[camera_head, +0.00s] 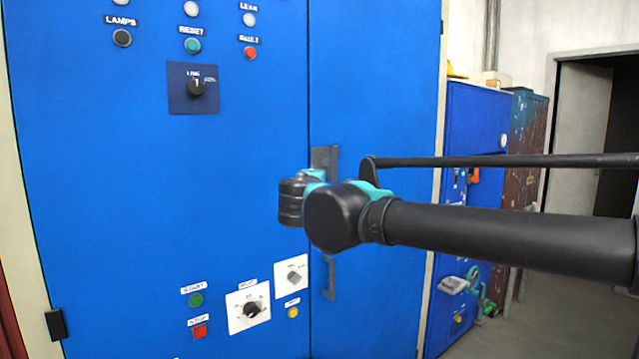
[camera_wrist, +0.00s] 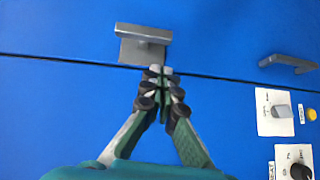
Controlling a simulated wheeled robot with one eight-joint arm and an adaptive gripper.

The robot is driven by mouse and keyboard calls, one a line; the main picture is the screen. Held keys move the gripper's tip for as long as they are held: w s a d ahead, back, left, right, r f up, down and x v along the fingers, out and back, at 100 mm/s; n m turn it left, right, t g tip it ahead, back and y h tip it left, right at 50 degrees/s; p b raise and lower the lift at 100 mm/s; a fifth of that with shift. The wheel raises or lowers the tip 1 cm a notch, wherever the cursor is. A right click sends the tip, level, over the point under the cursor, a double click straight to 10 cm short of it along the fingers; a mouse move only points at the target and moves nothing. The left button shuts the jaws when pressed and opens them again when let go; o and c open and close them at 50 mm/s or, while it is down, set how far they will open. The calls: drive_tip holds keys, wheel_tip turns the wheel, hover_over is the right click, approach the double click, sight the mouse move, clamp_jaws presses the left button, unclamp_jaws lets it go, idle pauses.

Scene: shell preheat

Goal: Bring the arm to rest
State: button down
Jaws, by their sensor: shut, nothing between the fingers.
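My gripper (camera_wrist: 160,74) shows in the wrist view with its fingertips together and nothing between them. It points at the blue cabinet front, just beside a grey latch handle (camera_wrist: 143,36); I cannot tell whether it touches the cabinet. In the head view, my arm (camera_head: 510,232) reaches in from the right across the blue cabinet (camera_head: 150,230), and its dark wrist joints hide the gripper. The latch handle also shows partly behind my wrist (camera_head: 326,157).
A lower door handle (camera_head: 329,279) sits below my arm. A selector knob (camera_head: 250,311), green button (camera_head: 195,300) and red button (camera_head: 199,331) are at lower left. Another blue cabinet (camera_head: 475,125) stands behind my arm at right. Open floor (camera_head: 500,325) shows at lower right.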

drive_tip(key=s+d+f+m+g+h, duration=0.2)
drive_tip(key=d+f+m+g, duration=0.25)
drive_tip(key=d+f, duration=0.7)
drive_tip(key=s+d+f+m+g+h, duration=0.1)
drive_tip(key=d+f+m+g, duration=0.3)
drive_tip(key=d+f, duration=0.8)
drive_tip(key=s+f+m+g+y, duration=0.2)
drive_tip(key=s+f+m, duration=0.2)
drive_tip(key=s+f, duration=0.4)
drive_tip(key=s+d+f+m+g+y, duration=0.1)
drive_tip(key=s+f+m, duration=0.3)
drive_tip(key=f, duration=1.2)
drive_tip(key=s+g+y, duration=0.1)
drive_tip(key=s, duration=0.3)
drive_tip(key=shift+s+d+g, duration=0.2)
drive_tip(key=shift+s+g, duration=0.1)
drive_tip(key=shift+g, duration=0.05)
